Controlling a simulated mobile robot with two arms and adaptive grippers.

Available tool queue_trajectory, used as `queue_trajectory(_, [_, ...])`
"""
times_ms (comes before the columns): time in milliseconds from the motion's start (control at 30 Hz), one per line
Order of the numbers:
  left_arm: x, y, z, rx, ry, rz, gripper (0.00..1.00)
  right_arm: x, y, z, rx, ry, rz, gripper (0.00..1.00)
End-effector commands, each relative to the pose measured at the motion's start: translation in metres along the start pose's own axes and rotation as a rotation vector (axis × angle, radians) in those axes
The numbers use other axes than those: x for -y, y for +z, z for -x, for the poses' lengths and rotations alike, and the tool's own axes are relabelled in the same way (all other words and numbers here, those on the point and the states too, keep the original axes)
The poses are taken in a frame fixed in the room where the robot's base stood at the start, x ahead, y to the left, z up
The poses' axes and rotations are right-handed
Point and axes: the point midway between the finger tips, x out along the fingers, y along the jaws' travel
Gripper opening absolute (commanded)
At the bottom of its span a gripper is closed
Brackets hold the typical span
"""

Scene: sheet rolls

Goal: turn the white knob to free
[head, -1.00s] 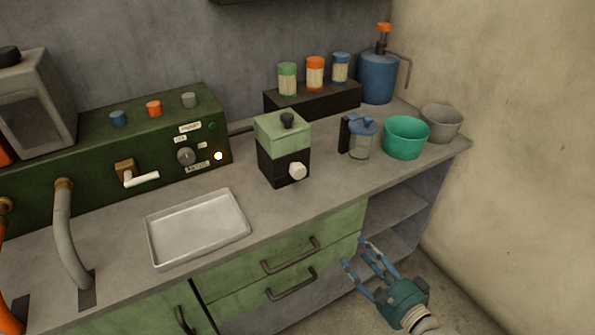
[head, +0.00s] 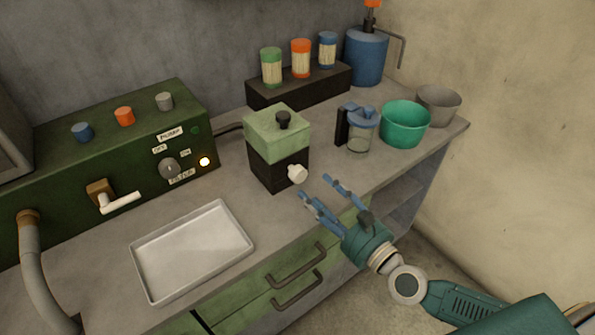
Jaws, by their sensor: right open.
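The white knob (head: 297,174) sticks out of the front right side of a small box (head: 276,148) with a light green top and black lower body. The box stands on the grey counter, with a small black knob on its top. My right gripper (head: 316,188) is open and empty. Its blue fingers point up and left, just right of and below the white knob, and look apart from it. No marking for "free" can be made out on the box. My left gripper is not in view.
A metal tray (head: 192,252) lies left of the box. A lidded glass jar (head: 359,134), a green bowl (head: 404,124) and a grey bowl (head: 438,105) stand to the right. A green panel (head: 60,165) with switches and a white lever is at left. Counter (head: 330,170) between box and jar is clear.

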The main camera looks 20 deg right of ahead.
Motion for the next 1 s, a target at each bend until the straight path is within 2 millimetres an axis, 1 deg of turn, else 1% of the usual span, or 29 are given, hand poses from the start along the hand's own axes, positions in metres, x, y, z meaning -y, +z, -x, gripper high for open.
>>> queue_trajectory(33, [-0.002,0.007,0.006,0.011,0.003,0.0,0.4,0.004,0.003,-0.013,0.003,-0.006,0.0,0.53])
queue_trajectory(167, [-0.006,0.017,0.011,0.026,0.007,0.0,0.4,0.003,0.003,-0.038,0.003,-0.005,0.001,0.53])
queue_trajectory(267, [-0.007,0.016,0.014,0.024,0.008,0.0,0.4,0.003,0.003,-0.055,0.002,-0.003,0.0,0.53])
queue_trajectory(400, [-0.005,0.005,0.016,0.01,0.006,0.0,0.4,0.001,0.001,-0.071,0.001,-0.002,0.001,0.53])
queue_trajectory(500, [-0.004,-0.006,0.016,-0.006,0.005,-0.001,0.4,0.001,0.001,-0.077,0.001,-0.002,0.002,0.53])
queue_trajectory(600, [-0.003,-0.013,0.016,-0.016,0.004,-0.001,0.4,0.001,0.0,-0.079,0.0,-0.001,0.002,0.53])
queue_trajectory(800, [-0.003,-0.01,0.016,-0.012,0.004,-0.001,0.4,0.0,0.0,-0.079,0.0,0.0,0.002,0.53])
queue_trajectory(833, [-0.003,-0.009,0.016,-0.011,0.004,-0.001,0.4,0.0,0.0,-0.079,0.0,0.0,0.002,0.49])
queue_trajectory(867, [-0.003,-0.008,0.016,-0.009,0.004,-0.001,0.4,0.0,0.0,-0.079,0.0,0.0,0.002,0.43])
queue_trajectory(900, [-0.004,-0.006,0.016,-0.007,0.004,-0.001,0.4,0.0,0.0,-0.079,0.0,-0.001,0.002,0.35])
queue_trajectory(967, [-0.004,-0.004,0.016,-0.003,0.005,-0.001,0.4,0.001,0.0,-0.079,0.0,-0.001,0.002,0.23])
queue_trajectory(1000, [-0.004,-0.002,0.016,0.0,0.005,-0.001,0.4,0.001,0.0,-0.079,0.0,-0.001,0.002,0.15])
